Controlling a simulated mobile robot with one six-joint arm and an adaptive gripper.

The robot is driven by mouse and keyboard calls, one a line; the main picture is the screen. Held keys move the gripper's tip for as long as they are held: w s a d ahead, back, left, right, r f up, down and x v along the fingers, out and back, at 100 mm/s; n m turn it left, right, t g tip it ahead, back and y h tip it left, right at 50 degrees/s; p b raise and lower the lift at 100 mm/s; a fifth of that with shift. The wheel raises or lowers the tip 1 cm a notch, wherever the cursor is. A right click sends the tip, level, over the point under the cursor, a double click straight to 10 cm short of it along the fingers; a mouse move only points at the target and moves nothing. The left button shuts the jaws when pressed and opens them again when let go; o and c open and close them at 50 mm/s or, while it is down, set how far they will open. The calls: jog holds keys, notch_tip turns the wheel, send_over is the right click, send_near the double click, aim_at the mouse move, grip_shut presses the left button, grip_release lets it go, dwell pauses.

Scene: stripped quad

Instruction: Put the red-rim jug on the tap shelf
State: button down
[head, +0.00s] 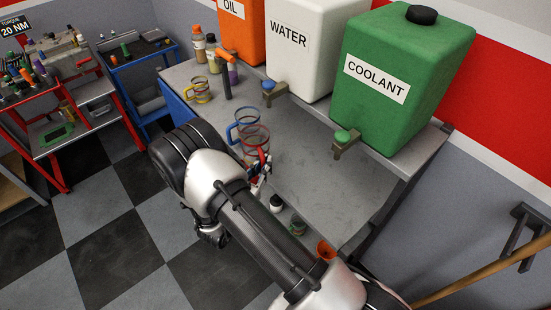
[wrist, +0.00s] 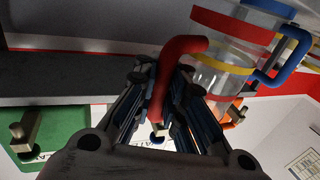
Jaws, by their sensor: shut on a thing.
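The red-rim jug (head: 257,132) is clear with a red rim and a red handle. My gripper (head: 262,172) is shut on its handle, and in the wrist view the red handle (wrist: 182,75) lies between the fingers of the gripper (wrist: 160,95). The jug's clear body (wrist: 222,75) is to the right there. In the head view the jug is over the grey bench top (head: 300,185), in front of the taps; I cannot tell whether it touches the surface. Green (head: 430,50), white (head: 300,50) and orange (head: 240,30) tanks stand behind, with taps facing the bench.
A jug with a blue handle (head: 231,133) is right behind the held jug, overlapping it in view. A yellow-rim jug (head: 200,88) and several bottles (head: 211,45) stand at the far left. Small items, including a dark-capped bottle (head: 276,204), lie near the front edge. The bench's right part is clear.

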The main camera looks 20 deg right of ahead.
jog(key=shift+w+d+f+b, duration=0.3)
jog(key=shift+w+d+f, duration=0.25)
jog(key=shift+w+d, duration=0.3)
jog(key=shift+w+d+f+b, duration=0.3)
jog(key=shift+w+d+f, duration=0.3)
jog(key=shift+d, duration=0.3)
jog(key=shift+w+d+f+b, duration=0.3)
jog(key=shift+w+d+f, duration=0.2)
jog(key=shift+w+d, duration=0.35)
jog(key=shift+s+f, duration=0.1)
jog(key=shift+f, duration=0.15)
jog(key=c, duration=1.7)
grip_release()
jog(key=shift+o, duration=0.2)
